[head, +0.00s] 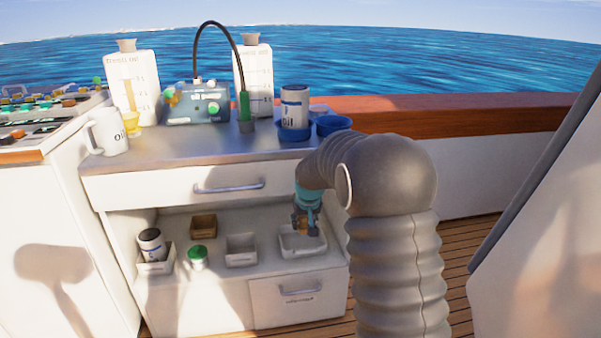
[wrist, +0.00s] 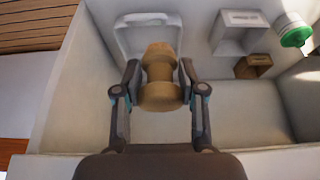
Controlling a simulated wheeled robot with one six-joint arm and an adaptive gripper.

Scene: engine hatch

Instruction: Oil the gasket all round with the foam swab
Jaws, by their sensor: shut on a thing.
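My gripper (head: 307,222) is low in the open shelf of the white cabinet, over a small white bin (head: 303,242). In the wrist view my gripper (wrist: 160,82) is shut on a tan, turned-looking piece (wrist: 159,88) with a wide collar and a narrower top. I cannot tell if this piece is the foam swab. The white bin (wrist: 148,33) shows behind it and looks empty where visible. I cannot make out the gasket in either view. A can marked oil (head: 295,103) stands in a blue dish on the counter.
The shelf also holds a can in a bin (head: 152,243), a green-lidded jar (head: 197,257), a brown box (head: 203,226) and another white bin (head: 241,250). A drawer (head: 229,186) overhangs the shelf. White bottles, a mug (head: 108,132) and a blue device (head: 197,105) stand on the counter.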

